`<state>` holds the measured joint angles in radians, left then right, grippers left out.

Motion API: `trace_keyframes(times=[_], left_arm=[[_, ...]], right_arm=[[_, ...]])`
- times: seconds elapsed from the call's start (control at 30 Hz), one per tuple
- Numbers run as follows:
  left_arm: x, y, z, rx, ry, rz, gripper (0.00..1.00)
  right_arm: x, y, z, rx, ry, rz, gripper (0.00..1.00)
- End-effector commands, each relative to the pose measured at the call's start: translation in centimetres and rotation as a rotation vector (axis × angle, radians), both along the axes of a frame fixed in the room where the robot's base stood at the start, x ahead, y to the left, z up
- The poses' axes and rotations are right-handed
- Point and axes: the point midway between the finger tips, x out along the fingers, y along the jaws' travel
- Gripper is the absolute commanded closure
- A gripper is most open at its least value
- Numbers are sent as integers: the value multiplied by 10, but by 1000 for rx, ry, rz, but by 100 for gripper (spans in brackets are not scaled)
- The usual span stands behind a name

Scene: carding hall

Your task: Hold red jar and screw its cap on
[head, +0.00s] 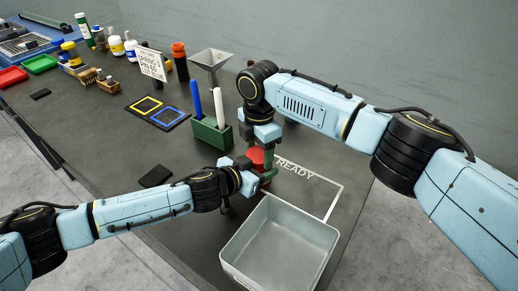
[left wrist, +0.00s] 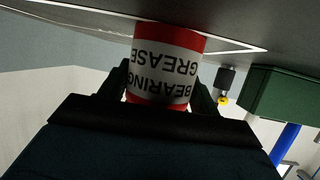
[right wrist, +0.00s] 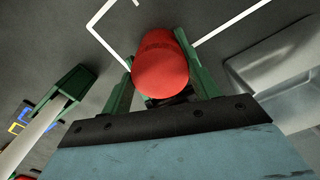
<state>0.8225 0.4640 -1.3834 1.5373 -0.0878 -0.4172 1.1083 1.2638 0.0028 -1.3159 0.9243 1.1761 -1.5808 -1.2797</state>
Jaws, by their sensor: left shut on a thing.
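The red jar (left wrist: 166,65), with a white "BEARING GREASE" label, stands between my left gripper's fingers (left wrist: 162,88) in the left wrist view, its lettering upside down there. My left gripper (head: 254,172) is shut on the jar from the side, near the table. My right gripper (head: 262,152) is above it, pointing down. In the right wrist view the red cap (right wrist: 160,70) sits between the right gripper's green fingers (right wrist: 157,62), which touch both its sides. The cap hides most of the jar there. I cannot tell how far the cap is seated.
A grey metal tray (head: 236,246) stands close in front of the grippers. A green holder (head: 212,134) with a blue and a white pen stands just behind left. A white READY outline (head: 330,197) lies to the right. Bottles, a sign and a funnel stand farther back.

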Motion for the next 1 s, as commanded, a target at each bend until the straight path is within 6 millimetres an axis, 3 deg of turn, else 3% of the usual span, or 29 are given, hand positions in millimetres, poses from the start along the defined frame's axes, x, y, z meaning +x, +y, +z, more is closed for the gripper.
trace_keyframes(times=[0.03,0.13,0.27,0.63,0.97,1.0], left_arm=[[-1,-1,-1,1,1,-2,100],[-1,-1,-1,0,1,-3,100],[-1,-1,-1,0,1,-3,100],[-2,-1,-1,1,1,-4,100],[-2,-2,-1,1,1,-5,100],[-2,-2,-1,0,0,-5,100]], right_arm=[[0,0,0,2,-2,0,55],[1,1,0,2,-3,0,67],[1,1,0,4,-4,-41,67],[1,1,0,4,-4,-526,67],[2,0,1,4,-5,-567,67],[2,0,1,3,-6,-567,37]])
